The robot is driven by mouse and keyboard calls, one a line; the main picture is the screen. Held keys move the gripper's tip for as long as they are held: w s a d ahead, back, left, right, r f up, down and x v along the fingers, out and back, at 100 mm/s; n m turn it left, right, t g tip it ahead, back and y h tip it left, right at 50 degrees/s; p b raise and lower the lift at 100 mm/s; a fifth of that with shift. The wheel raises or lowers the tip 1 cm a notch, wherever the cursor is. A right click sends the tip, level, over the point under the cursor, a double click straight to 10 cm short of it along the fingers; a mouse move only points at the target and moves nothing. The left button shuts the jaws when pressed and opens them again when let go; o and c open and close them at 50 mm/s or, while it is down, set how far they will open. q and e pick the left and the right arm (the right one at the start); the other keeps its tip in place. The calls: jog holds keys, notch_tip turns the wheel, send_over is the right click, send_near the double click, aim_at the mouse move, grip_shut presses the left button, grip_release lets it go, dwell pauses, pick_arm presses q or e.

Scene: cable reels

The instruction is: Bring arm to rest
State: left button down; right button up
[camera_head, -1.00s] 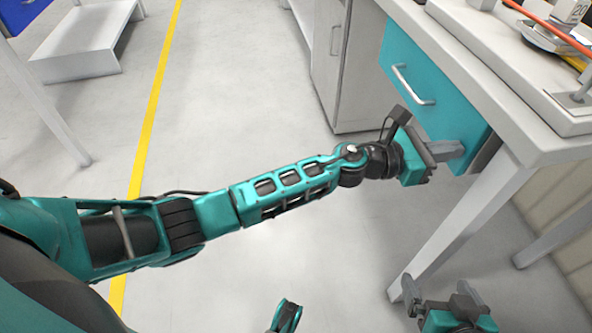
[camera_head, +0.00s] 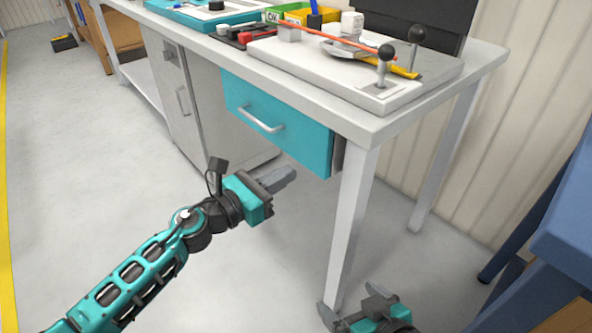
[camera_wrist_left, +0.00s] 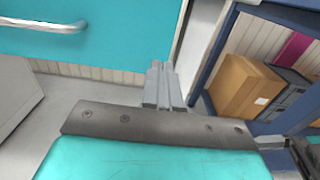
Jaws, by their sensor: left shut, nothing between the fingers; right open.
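My left arm reaches in from the lower left in the head view. Its gripper (camera_head: 280,180) is shut and empty, in front of the teal drawer (camera_head: 285,128) and apart from it in the picture. In the left wrist view the shut fingers (camera_wrist_left: 164,88) point away from the camera, with the drawer and its handle (camera_wrist_left: 45,25) at the upper left. My right gripper (camera_head: 350,303) is low at the bottom of the head view, near the foot of the table's front leg, with its fingers apart and nothing between them.
A white workbench (camera_head: 370,125) holds a board (camera_head: 330,72) with black-knobbed levers and an orange cable, plus coloured bins (camera_head: 300,12). A blue frame (camera_head: 560,215) is at right. A cardboard box (camera_wrist_left: 245,85) shows in the wrist view.

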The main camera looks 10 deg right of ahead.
pick_arm(q)
jog(key=v, duration=0.7)
pick_arm(e)
jog(key=shift+w+d, duration=0.15)
jog(key=shift+w, duration=0.05)
pick_arm(q)
jog(key=s+a+f+m+t+y, duration=0.1)
jog(key=s+a+f+m+y, duration=0.55)
jog(key=m, duration=0.85)
jog(key=s+a+f+m+y, duration=0.55)
jog(key=s+m, duration=0.25)
jog(key=m, duration=0.6)
jog(key=s+a+r+n+y+p, duration=0.1)
jog(key=s+a+r+p, duration=0.2)
jog(key=r+p, duration=0.8)
jog(key=p, duration=0.8)
jog(key=shift+s+a+r+n, duration=0.2)
jog(key=shift+r+n, duration=0.1)
jog(key=shift+r, duration=0.1)
pick_arm(e)
jog(key=s+d+r+h, duration=0.1)
jog(key=s+d+r, duration=0.1)
jog(key=r, duration=1.1)
jog(key=shift+d, duration=0.85)
